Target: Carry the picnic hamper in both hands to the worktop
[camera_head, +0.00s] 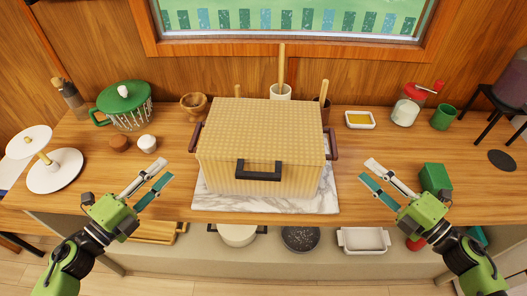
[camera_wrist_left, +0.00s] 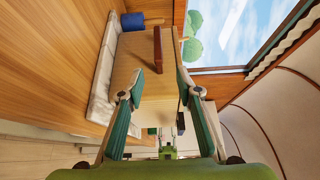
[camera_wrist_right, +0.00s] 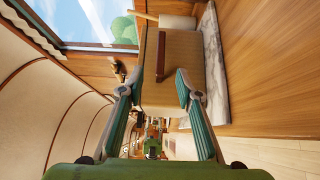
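The picnic hamper (camera_head: 262,130) is a tan woven box with a black front clasp. It stands on a white marble slab (camera_head: 215,203) on the wooden worktop. A dark red-brown handle sticks out on its left side (camera_head: 195,137) and another on its right side (camera_head: 333,144). My left gripper (camera_head: 152,184) is open and empty, left of and in front of the hamper; the left handle (camera_wrist_left: 157,50) shows ahead between its fingers. My right gripper (camera_head: 373,176) is open and empty to the right; the right handle (camera_wrist_right: 161,55) shows ahead between its fingers. Neither gripper touches the hamper.
A green colander (camera_head: 125,106), wooden mortar (camera_head: 194,105) and white cake stand (camera_head: 55,172) stand left. A yellow-filled dish (camera_head: 360,120), green cup (camera_head: 443,117) and green box (camera_head: 435,178) are right. Utensil pots stand behind the hamper. A shelf below holds dishes.

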